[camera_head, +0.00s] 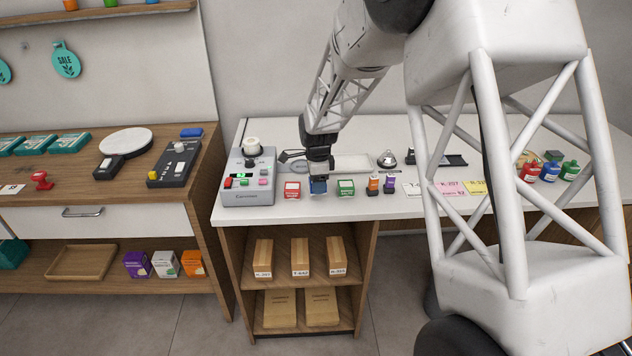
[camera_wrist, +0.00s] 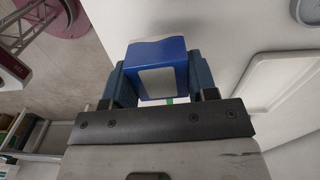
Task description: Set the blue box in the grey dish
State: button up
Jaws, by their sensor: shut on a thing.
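My gripper (camera_head: 319,178) is shut on a small blue box (camera_head: 318,187) near the front edge of the white counter. In the wrist view the blue box (camera_wrist: 160,62), with a pale label, sits between the two fingers of my gripper (camera_wrist: 155,78). Its exact height above the counter is hard to tell. A shallow pale grey rectangular dish (camera_head: 352,164) lies on the counter just behind and to the right of my gripper, partly hidden by it. The rim of this dish (camera_wrist: 278,58) also shows at the right of the wrist view. No blue box is in it.
A red box (camera_head: 292,190) and a green box (camera_head: 345,188) stand on either side of my gripper, with small bottles (camera_head: 373,184) farther right. A bell (camera_head: 387,159) and a dark tray (camera_head: 453,160) are behind.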

jog(key=s+d+r, duration=0.1)
jog(key=s+d, duration=0.1)
jog(key=s, duration=1.1)
jog(key=shift+s+r, duration=0.2)
jog(key=shift+s, duration=0.05)
jog(key=shift+d, duration=0.1)
jog(key=shift+w, duration=0.15)
jog(key=shift+m, duration=0.4)
jog(key=w+a, duration=0.1)
jog(key=w, duration=0.4)
jog(key=w+a, duration=0.1)
jog(key=w, duration=0.4)
jog(key=w+a+r, duration=0.1)
jog(key=w+a, duration=0.1)
jog(key=w, duration=0.3)
jog(key=shift+w, duration=0.15)
send_over(301, 166)
jog(key=shift+d+f, duration=0.1)
jog(key=shift+f, duration=0.6)
jog(key=shift+f, duration=0.1)
jog(key=shift+f, duration=1.7)
jog(key=shift+f, duration=0.3)
